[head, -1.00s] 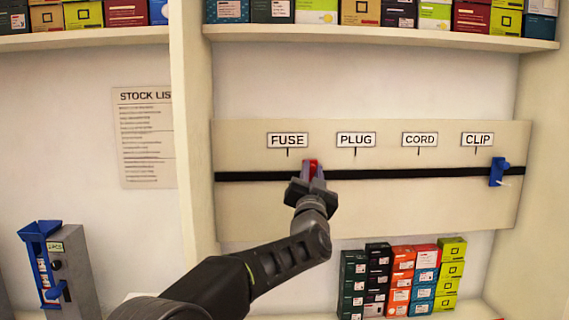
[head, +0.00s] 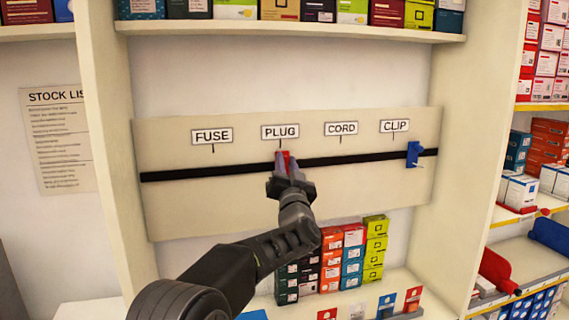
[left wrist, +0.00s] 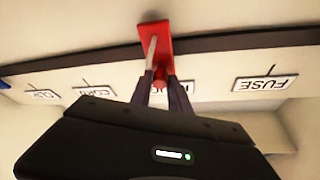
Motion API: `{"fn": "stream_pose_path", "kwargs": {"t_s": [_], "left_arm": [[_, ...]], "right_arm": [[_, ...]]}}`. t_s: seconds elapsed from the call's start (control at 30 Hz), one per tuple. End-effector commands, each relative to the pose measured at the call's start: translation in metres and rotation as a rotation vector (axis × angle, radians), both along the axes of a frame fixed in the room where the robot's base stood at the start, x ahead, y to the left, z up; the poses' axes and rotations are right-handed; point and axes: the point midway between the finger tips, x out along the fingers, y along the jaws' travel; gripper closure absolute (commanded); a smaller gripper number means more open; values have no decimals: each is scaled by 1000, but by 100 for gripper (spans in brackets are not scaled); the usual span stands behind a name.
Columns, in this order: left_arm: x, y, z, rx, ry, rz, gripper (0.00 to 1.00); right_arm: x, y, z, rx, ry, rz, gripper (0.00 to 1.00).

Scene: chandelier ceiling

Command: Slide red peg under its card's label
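The red peg (head: 285,156) sits on the black rail (head: 210,171) of a beige board, just below the PLUG label (head: 280,132). My left gripper (head: 288,172) reaches up to it from below. In the left wrist view the red peg (left wrist: 157,38) shows as a red plate with a pale pointer, and the fingers (left wrist: 162,88) are shut on its round red knob. The FUSE label (head: 212,136) is to the left, the CORD label (head: 340,129) and CLIP label (head: 394,126) to the right. My right gripper is not in view.
A blue peg (head: 413,154) sits on the rail below CLIP. Stacked boxes (head: 353,255) and several small cards (head: 386,304) stand on the lower shelf. A stock list (head: 58,140) hangs at left. The rail between the red and blue pegs is clear.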

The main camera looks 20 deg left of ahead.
Motion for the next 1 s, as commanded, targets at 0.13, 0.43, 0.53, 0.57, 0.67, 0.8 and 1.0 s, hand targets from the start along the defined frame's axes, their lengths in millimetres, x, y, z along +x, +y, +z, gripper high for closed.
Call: {"fn": "stream_pose_path", "kwargs": {"t_s": [0.13, 0.43, 0.53, 0.57, 0.67, 0.8, 1.0], "left_arm": [[0, 0, 0, 0, 0, 0, 64], [0, 1, 0, 0, 0, 0, 58], [-2, -1, -1, -1, 1, 0, 58], [-3, -1, -2, -1, 1, 0, 58], [-11, -5, -7, -1, 1, -1, 58], [-28, -15, -15, -1, 0, -1, 58], [-55, -30, -25, -1, -1, -2, 58]], "right_arm": [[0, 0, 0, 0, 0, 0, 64], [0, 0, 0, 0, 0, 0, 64], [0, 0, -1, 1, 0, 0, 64], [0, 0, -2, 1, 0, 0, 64], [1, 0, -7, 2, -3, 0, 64], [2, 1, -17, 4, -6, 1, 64], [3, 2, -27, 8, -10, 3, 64]]}}
